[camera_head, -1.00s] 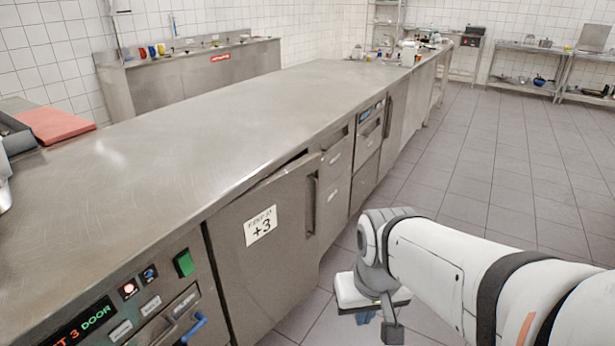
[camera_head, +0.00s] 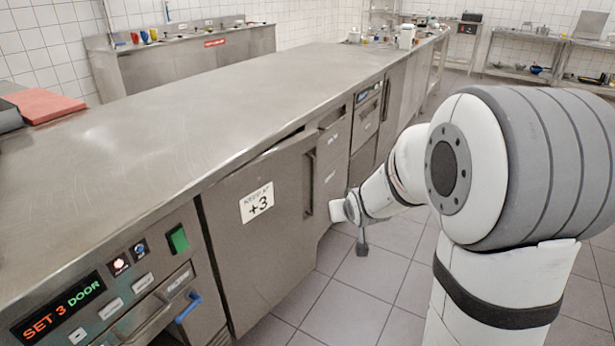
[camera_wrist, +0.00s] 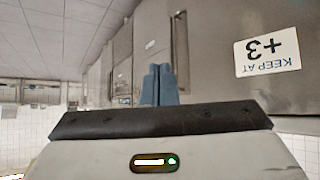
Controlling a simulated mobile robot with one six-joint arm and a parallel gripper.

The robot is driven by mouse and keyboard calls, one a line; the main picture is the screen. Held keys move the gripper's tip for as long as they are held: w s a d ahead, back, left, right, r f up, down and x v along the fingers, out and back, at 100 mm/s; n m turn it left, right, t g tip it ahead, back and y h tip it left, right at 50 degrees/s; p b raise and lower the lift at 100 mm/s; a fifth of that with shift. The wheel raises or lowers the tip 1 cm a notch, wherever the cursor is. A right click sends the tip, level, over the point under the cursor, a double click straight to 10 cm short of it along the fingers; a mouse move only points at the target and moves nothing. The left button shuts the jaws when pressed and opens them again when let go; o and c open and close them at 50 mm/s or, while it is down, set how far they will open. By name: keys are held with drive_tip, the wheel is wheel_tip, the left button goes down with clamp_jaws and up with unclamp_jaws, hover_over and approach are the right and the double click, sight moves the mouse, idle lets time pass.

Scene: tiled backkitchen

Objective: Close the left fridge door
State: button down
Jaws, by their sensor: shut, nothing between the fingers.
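The left fridge door (camera_head: 262,245) is a steel panel under the counter with a "KEEP AT +3" label. It stands slightly ajar, with a dark gap under the counter edge at its upper right. Its upright handle (camera_head: 308,183) is near the right edge.
The long steel counter (camera_head: 200,110) runs above the door. A control panel with a "SET 3 DOOR" display (camera_head: 58,310) is left of the door. More drawers and doors continue to the right. Tiled floor (camera_head: 345,310) in front is clear.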

drive_tip(key=w+f+t+y+b, duration=0.1)
drive_tip(key=w+f+t+b, duration=0.25)
drive_tip(key=w+f, duration=0.6)
drive_tip(key=n+t+y+b, duration=0.1)
drive_tip(key=n+t+y, duration=0.1)
drive_tip(key=t, duration=0.3)
approach(314, 182)
drive_tip(key=shift+g, duration=0.25)
drive_tip(key=w+b, duration=0.1)
drive_tip(key=w, duration=0.3)
drive_tip(key=w+a+b, duration=0.1)
drive_tip(key=w, duration=0.1)
drive_tip(key=shift+r+b, duration=0.1)
drive_tip(key=shift+b, duration=0.25)
drive_tip(key=shift+w+r, duration=0.1)
drive_tip(key=shift+w, duration=0.25)
